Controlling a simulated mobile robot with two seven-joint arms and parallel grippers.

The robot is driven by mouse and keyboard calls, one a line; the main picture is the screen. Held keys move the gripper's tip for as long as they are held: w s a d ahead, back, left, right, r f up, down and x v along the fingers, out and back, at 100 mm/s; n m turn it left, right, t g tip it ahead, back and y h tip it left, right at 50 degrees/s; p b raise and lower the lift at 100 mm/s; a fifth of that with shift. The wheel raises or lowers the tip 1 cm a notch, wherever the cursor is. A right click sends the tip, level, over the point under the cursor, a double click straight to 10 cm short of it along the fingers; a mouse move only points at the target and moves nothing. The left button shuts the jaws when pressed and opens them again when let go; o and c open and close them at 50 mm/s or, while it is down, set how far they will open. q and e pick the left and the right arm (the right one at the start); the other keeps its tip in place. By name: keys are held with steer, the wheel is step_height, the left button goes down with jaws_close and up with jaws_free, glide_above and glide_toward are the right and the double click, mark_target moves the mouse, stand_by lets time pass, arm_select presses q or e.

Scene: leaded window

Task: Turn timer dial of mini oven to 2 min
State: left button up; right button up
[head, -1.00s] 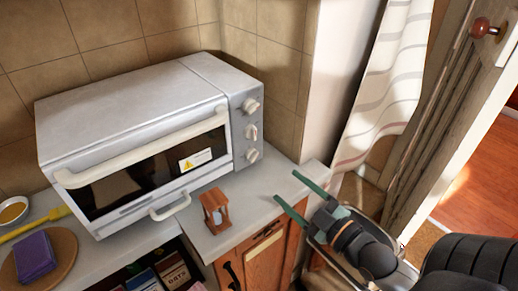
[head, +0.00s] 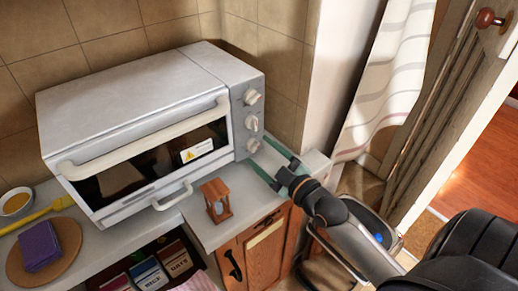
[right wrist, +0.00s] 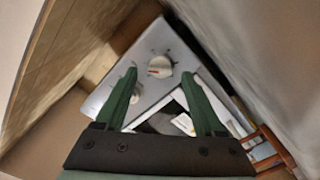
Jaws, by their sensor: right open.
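The white mini oven (head: 140,100) stands on the counter, with a grey control panel on its right side. The panel carries an upper dial (head: 251,97), a middle dial (head: 252,122) and a lower dial (head: 253,145); their markings are too small to read. My right gripper (head: 260,151) is open, its green fingertips near the lower dial. In the right wrist view a pale dial (right wrist: 159,67) appears between and just beyond the open fingertips (right wrist: 160,75). Contact cannot be told. My left gripper is not in view.
A wooden hourglass (head: 217,200) stands on the counter in front of the oven, left of my right gripper. The tiled wall (head: 285,65) is close behind the panel.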

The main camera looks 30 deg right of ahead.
steer(key=shift+w+a, duration=0.1)
steer(key=shift+w, duration=0.75)
jaws_close()
